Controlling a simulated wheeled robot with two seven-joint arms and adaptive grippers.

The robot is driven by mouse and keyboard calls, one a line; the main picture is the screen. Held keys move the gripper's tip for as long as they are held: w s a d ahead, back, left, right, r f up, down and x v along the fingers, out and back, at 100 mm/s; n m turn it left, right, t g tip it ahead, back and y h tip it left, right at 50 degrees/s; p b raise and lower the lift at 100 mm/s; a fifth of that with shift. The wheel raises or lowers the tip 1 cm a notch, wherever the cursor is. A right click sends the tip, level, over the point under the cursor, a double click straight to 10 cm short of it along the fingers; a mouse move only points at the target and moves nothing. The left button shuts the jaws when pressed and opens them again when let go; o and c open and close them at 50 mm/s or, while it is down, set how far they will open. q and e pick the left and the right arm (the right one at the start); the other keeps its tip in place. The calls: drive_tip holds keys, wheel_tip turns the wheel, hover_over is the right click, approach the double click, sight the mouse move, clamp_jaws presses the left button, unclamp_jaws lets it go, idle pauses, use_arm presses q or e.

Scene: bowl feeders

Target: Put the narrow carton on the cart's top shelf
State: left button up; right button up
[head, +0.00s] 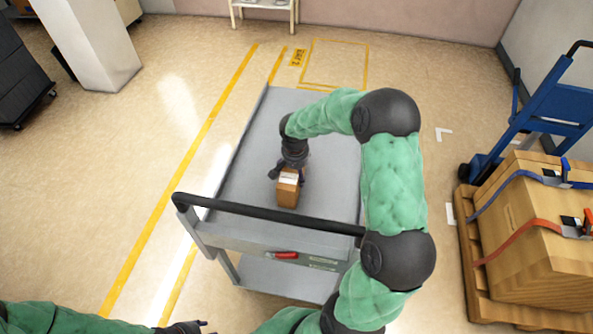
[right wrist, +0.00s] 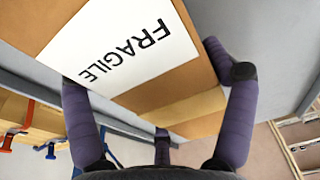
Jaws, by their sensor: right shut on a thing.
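The narrow carton (head: 288,190) is small and brown with a white label. It is at the cart's top shelf (head: 255,145), behind the black handle bar. My right gripper (head: 289,172) is shut on it from the far side. In the right wrist view the carton (right wrist: 180,80) fills the upper middle, its label reading FRAGILE, between the purple fingers of my right gripper (right wrist: 160,105). I cannot tell whether the carton's base touches the shelf. My left gripper (head: 188,327) is low at the bottom edge, away from the cart; its jaw state is unclear.
The cart's handle bar (head: 270,217) crosses its near end. The rest of the top shelf looks bare. At the right stand a pallet (head: 470,250) with strapped cartons (head: 540,240) and a blue hand truck (head: 545,115). Floor to the left is clear, with yellow lines.

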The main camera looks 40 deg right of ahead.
drive_tip(key=o, duration=1.5)
drive_tip(key=shift+f, duration=0.1)
drive_tip(key=shift+c, duration=0.2)
drive_tip(key=shift+r+p, duration=0.35)
drive_tip(key=shift+r, duration=0.2)
drive_tip(key=r+p, duration=0.1)
drive_tip(key=r, duration=0.2)
drive_tip(key=a+r+p, duration=0.1)
drive_tip(key=r, duration=0.3)
drive_tip(key=s+r+p, duration=0.1)
drive_tip(key=r, duration=0.3)
drive_tip(key=shift+s+a+p, duration=0.1)
drive_tip(key=shift+a+p, duration=0.1)
drive_tip(key=shift+p, duration=0.2)
